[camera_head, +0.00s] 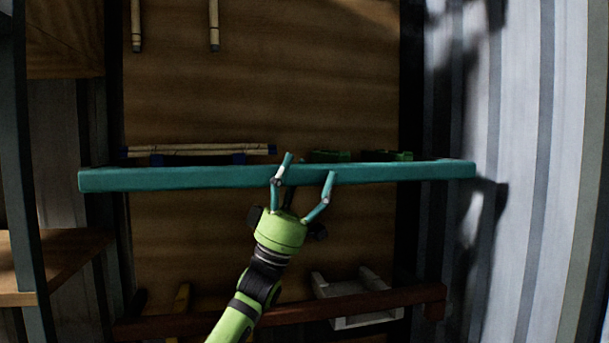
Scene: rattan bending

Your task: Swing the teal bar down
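The teal bar (400,171) runs nearly level across the middle of the camera_head view, from the left post area to the corrugated wall at the right. My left gripper (309,166) reaches up to the middle of the bar from below. My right gripper is not in view.
A dark red-brown beam (370,302) runs across below, with a pale frame (357,318) behind it. Rattan poles (200,149) lie behind the bar on a wooden board (270,80). A shelf (45,262) stands at left, a corrugated wall (520,150) at right.

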